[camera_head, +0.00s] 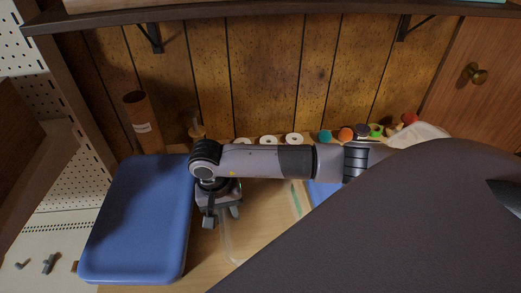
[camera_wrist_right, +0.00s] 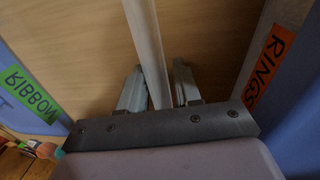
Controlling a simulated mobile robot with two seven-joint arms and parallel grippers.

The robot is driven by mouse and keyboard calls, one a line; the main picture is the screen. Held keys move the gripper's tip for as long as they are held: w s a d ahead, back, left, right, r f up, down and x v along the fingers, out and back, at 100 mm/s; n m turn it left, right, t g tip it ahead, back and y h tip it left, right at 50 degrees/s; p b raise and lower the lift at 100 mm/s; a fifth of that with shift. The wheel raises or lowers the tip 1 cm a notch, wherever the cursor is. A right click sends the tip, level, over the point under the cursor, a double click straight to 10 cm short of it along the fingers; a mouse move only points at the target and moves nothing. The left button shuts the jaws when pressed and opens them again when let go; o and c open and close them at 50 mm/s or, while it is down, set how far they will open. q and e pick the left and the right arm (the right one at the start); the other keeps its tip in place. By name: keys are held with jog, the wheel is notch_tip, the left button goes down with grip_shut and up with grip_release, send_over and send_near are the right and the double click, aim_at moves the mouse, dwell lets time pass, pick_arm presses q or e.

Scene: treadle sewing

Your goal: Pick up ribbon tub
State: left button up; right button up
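The ribbon tub (camera_head: 238,252) looks clear and see-through on the wooden surface, right of the blue case in the head view. A green RIBBON label (camera_wrist_right: 32,94) shows at the left of the right wrist view. My right gripper (camera_head: 222,217) points down at the tub's left edge. In the wrist view its two fingers (camera_wrist_right: 158,88) stand on either side of a pale upright rim (camera_wrist_right: 146,40), with a gap beside the right finger. It looks open and not clamped. My right arm hides part of the tub. My left gripper is not in view.
A large blue case (camera_head: 138,220) lies close left of the gripper. An orange RINGS label (camera_wrist_right: 270,66) is at the right in the wrist view. White rolls (camera_head: 294,139) and several coloured spools (camera_head: 345,134) line the back wall. A brown tube (camera_head: 141,120) stands behind the case.

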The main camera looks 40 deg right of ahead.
grip_shut()
jog(key=shift+r, duration=0.15)
